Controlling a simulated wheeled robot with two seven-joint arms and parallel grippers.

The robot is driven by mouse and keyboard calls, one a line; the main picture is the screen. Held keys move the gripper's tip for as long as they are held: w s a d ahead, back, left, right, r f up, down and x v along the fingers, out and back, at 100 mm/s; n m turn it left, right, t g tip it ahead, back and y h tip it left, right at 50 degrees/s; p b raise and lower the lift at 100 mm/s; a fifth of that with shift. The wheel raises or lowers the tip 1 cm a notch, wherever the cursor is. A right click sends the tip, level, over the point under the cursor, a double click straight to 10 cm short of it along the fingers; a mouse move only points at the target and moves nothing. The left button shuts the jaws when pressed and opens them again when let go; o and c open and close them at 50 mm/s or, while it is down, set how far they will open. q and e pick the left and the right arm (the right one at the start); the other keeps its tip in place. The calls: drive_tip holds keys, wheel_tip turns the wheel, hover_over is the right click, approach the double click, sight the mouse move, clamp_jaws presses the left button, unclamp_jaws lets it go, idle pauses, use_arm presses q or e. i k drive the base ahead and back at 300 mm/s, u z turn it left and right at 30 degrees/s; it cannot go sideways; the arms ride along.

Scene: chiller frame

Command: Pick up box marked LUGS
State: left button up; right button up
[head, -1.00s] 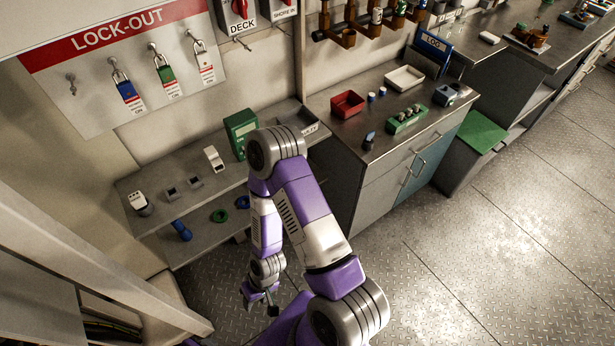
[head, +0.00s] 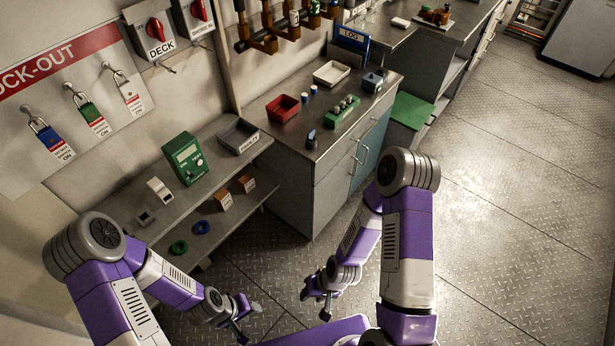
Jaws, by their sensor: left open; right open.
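Two small brown boxes with pale labels, a left one (head: 223,200) and a right one (head: 246,184), sit side by side on the lower shelf of the grey rack. Their lettering is too small to read, so I cannot tell which is marked LUGS. My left gripper (head: 246,318) is open and empty at the bottom of the head view, below and apart from the boxes. My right gripper (head: 316,301) is open and empty above the floor, right of and below the boxes.
The upper shelf (head: 205,184) above the boxes holds a green meter (head: 185,158) and a labelled grey bin (head: 238,137). Blue (head: 201,227) and green (head: 179,247) rings lie left of the boxes. A cabinet (head: 318,191) stands to the right. The floor at right is clear.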

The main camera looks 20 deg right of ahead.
sight(247, 183)
drive_tip(key=z, duration=1.2)
drive_tip(key=k, duration=0.8)
drive_tip(key=u, duration=1)
drive_tip(key=i, duration=0.95)
drive_tip(key=k, duration=0.45)
drive_tip(key=z, duration=1)
drive_tip(key=i, duration=0.9)
drive_tip(key=u, duration=2.25)
drive_tip(key=i, duration=0.25)
